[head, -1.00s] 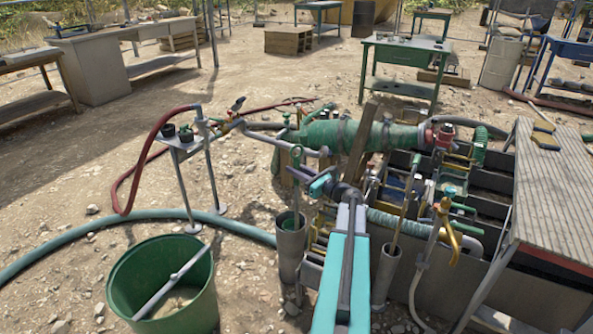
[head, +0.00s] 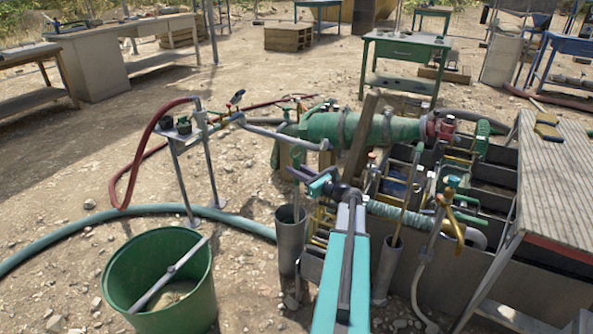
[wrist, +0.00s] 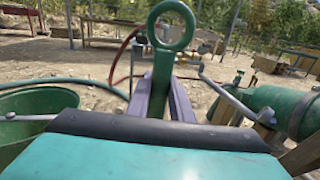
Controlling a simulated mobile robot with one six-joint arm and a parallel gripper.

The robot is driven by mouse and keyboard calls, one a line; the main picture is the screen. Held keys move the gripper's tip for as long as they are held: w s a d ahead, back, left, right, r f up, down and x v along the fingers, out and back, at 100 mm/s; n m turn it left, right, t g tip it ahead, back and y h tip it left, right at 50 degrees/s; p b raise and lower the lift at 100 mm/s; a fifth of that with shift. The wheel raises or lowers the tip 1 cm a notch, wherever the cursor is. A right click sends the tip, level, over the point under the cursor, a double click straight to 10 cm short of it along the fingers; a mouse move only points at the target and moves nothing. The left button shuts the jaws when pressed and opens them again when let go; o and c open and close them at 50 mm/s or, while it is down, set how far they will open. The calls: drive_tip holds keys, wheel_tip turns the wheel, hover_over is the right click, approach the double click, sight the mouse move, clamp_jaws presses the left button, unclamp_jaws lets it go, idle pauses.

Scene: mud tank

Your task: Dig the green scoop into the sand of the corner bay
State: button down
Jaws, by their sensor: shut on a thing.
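The green scoop (wrist: 163,80) stands between the two purple fingers of my gripper (wrist: 170,103) in the wrist view. Its ring-shaped top rises above the fingers, and its lower end is hidden there. In the head view, my gripper (head: 301,174) is shut on the scoop's handle (head: 296,157), just above a grey upright tube (head: 288,250). The handle runs down toward the tube's mouth; I cannot tell whether its tip is inside. The tank (head: 445,262) with several dark bays lies to the right, partly hidden by pipes. I cannot make out the corner bay or its sand.
A green bucket (head: 200,300) with a grey bar across it stands at front left. A small stand (head: 190,138) with a red hose is at left. A green cylinder (head: 355,129), a wooden plank and a yellow-handled tap (head: 450,230) crowd the tank. A slatted table (head: 560,190) stands at right.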

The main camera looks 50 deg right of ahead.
drive_tip(key=shift+f+b, duration=1.2)
drive_tip(key=shift+f, duration=0.05)
idle(0.6)
drive_tip(key=c, duration=1.5)
unclamp_jaws()
drive_tip(key=shift+f, duration=0.1)
